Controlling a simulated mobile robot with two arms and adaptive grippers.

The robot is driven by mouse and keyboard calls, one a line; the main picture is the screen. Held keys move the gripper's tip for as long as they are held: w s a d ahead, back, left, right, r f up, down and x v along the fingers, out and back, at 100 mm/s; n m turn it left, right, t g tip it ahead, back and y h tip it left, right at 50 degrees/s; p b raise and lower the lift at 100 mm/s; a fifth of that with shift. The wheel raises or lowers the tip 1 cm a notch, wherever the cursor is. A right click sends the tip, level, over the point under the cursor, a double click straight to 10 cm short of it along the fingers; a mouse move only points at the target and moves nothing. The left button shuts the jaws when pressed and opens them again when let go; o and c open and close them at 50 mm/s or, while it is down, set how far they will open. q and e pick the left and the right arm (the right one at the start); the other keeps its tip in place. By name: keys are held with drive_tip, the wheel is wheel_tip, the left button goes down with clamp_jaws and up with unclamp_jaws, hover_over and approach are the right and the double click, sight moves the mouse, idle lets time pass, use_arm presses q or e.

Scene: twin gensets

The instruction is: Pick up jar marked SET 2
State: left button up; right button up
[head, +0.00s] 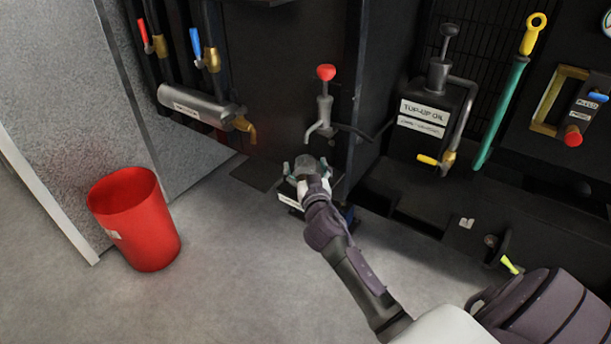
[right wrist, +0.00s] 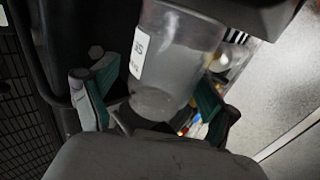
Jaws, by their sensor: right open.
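A clear, empty-looking jar (right wrist: 178,62) fills the middle of the right wrist view. It has a white label (right wrist: 138,52) at its left side; only part of the lettering shows, so I cannot read the set number. My right gripper (right wrist: 155,102) is open, with one teal-padded finger on each side of the jar and no clear grip on it. In the head view my right gripper (head: 305,168) is low in front of the dark cabinet, below a red-knobbed pump tap. There the jar is mostly hidden by the gripper. My left gripper is not in view.
The red-knobbed tap (head: 325,100) hangs just above my right gripper. A labelled box (head: 290,201) is beneath it. A top-up oil can (head: 432,115) stands to the right. A red bin (head: 135,220) stands on open floor at the left.

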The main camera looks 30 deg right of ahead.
drive_tip(key=c, duration=1.3)
drive_tip(key=shift+r, duration=0.15)
